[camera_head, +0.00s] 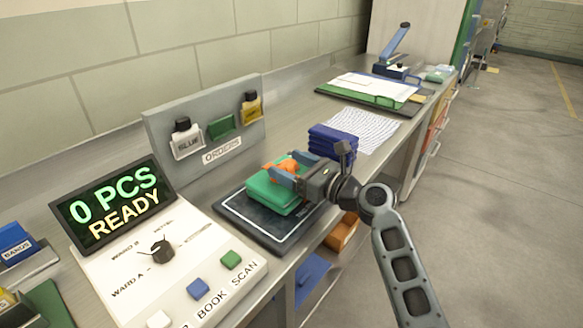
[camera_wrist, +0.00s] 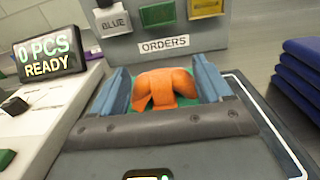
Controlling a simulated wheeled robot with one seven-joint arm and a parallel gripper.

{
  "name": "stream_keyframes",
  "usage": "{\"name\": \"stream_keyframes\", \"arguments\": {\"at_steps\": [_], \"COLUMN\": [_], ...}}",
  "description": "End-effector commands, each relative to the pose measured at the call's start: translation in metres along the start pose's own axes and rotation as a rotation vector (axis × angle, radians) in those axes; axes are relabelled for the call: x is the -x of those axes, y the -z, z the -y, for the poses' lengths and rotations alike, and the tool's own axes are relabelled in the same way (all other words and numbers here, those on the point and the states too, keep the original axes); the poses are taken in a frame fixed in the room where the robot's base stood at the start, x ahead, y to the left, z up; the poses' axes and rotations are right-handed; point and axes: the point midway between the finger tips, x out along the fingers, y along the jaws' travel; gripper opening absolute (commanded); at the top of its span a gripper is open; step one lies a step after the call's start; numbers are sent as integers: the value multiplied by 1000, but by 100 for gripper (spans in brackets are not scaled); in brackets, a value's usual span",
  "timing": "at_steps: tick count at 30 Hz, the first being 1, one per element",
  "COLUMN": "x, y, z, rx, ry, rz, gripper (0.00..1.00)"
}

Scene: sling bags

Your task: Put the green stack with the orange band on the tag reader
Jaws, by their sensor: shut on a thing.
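The green stack (camera_head: 271,194) with the orange band (camera_head: 288,167) is over the dark tag reader pad (camera_head: 231,211), inside its white outline; I cannot tell whether it touches the pad. My gripper (camera_head: 292,176) is shut on the orange band at the top of the stack. In the wrist view the orange band (camera_wrist: 165,88) bulges between the two blue fingers of my gripper (camera_wrist: 166,90). Only a little of the green stack shows behind it. The tag reader's white outline (camera_wrist: 266,121) shows at the right there.
The console display (camera_head: 117,203) reads "0 PCS READY"; a knob (camera_head: 162,251) and BOOK and SCAN buttons (camera_head: 230,260) are below it. An orders board (camera_head: 206,128) stands behind the reader. A dark blue stack (camera_head: 333,141) lies close beyond the gripper.

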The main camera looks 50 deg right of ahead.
Motion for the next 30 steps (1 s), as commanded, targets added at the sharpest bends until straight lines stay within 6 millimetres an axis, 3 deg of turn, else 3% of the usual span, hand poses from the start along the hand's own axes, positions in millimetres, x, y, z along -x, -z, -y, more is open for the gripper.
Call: {"name": "stream_keyframes", "arguments": {"at_steps": [11,12,18,27,30], "x": [0,0,0,0,9], "y": [3,4,3,0,1], "z": [0,0,0,0,1], "rx": [2,1,1,2,1], "ry": [0,0,0,0,1], "rz": [2,0,0,1,0], "gripper": [7,80,99,100,100]}}
